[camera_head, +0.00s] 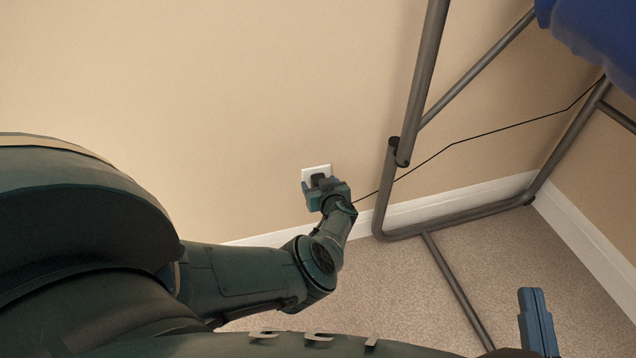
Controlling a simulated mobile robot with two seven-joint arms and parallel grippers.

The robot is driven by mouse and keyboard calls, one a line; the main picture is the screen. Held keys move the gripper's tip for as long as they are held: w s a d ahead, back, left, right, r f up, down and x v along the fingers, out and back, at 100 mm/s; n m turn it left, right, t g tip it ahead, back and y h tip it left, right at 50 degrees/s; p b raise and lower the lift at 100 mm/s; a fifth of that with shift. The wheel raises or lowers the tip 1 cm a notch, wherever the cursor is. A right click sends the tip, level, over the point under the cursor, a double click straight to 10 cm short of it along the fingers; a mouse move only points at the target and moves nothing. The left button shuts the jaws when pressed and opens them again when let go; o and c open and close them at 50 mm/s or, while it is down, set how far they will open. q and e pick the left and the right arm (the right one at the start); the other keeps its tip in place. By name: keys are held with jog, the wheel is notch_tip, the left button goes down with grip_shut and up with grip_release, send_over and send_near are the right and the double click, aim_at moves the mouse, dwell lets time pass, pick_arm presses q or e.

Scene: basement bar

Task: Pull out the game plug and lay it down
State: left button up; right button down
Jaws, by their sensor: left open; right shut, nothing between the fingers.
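A white outlet plate (316,170) is on the beige wall near the middle of the head view, with a dark plug (318,181) at it. My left gripper (321,187) is right in front of the plug and is open. Its fingers hide part of the plug and the lower plate, so I cannot tell whether they touch it. A thin black cord (450,145) runs from beside the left gripper up to the right, past the metal frame. My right gripper (532,296) is shut and empty at the lower right, over the carpet.
A grey tubular metal frame (422,75) stands right of the outlet, with a blue thing (598,35) at its top right. A white baseboard (455,200) runs along the wall. The carpet (395,290) is bare between the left arm and the frame.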

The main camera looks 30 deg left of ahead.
pick_arm(q)
jog(key=shift+c, duration=0.6)
grip_shut()
jog(key=shift+s+d+p, duration=0.8)
jog(key=shift+s+d, duration=0.15)
jog(key=shift+d, duration=0.2)
jog(key=shift+s+d+p, duration=0.8)
jog(key=shift+s+d, duration=0.15)
jog(key=shift+d, duration=0.15)
